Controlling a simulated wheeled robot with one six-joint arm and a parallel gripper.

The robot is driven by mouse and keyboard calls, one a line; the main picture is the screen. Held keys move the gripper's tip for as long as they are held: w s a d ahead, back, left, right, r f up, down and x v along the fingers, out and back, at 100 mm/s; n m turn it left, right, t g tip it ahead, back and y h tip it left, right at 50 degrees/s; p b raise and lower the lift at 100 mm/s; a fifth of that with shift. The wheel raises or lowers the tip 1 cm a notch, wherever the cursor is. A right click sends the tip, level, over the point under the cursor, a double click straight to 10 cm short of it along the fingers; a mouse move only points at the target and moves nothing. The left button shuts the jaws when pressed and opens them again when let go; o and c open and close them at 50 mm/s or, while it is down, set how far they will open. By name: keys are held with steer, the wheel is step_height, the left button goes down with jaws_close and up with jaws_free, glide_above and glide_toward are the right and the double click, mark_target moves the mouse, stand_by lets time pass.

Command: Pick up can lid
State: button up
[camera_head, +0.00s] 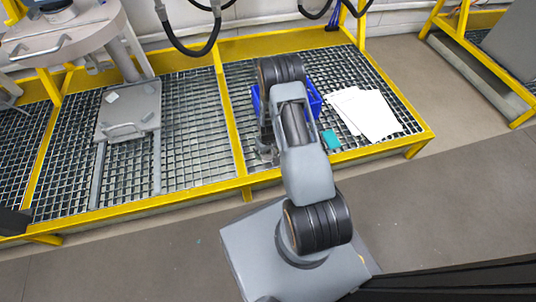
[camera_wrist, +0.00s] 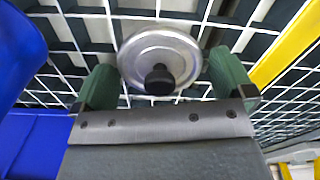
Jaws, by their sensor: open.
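The can lid (camera_wrist: 160,48) is a round, shiny metal disc with a black knob, seen in the wrist view against the metal grating. My gripper (camera_wrist: 165,78) is open, with one green finger on each side of the lid and its knob. I cannot tell whether the fingers touch the lid. In the head view my gripper is low over the grating, mostly behind my arm, and I cannot make out the lid there.
A blue bin (camera_head: 314,98) stands on the grating beside my arm; its blue side also shows in the wrist view (camera_wrist: 32,140). White sheets (camera_head: 362,112) and a teal block (camera_head: 330,140) lie to the right. A yellow frame (camera_head: 330,158) edges the platform.

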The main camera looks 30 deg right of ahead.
steer(key=c, duration=0.7)
steer(key=shift+r, duration=0.1)
